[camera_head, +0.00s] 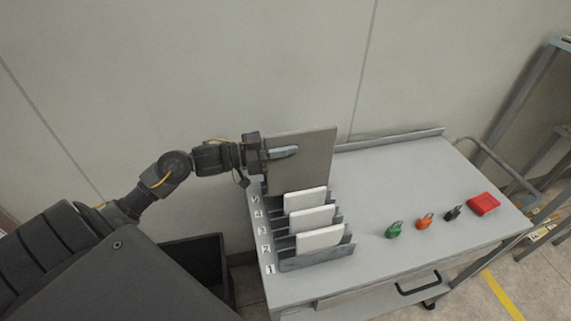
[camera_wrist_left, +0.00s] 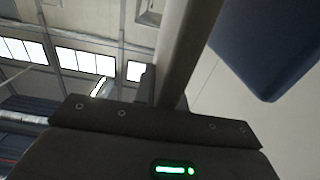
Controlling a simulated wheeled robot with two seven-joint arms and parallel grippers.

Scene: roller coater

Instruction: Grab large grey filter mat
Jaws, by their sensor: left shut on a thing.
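The large grey filter mat (camera_head: 305,162) stands upright at the back of a slotted rack (camera_head: 318,260) on the grey cart, near the slot marked 5. My left gripper (camera_head: 283,153) is shut on its upper left edge, with a finger lying across the mat's front face. I cannot tell whether the mat's bottom edge still sits in the rack, as smaller white mats hide it. The left wrist view shows the gripper body and a finger (camera_wrist_left: 182,55) close up, with a dark blue-grey panel at upper right. My right gripper is not in view.
Several white mats (camera_head: 320,238) stand in the front slots. Green (camera_head: 394,230), orange (camera_head: 425,221) and black (camera_head: 453,213) padlocks and a red case (camera_head: 483,204) lie on the cart top (camera_head: 390,175) at right. A wall is close behind. A dark bin (camera_head: 197,262) stands left of the cart.

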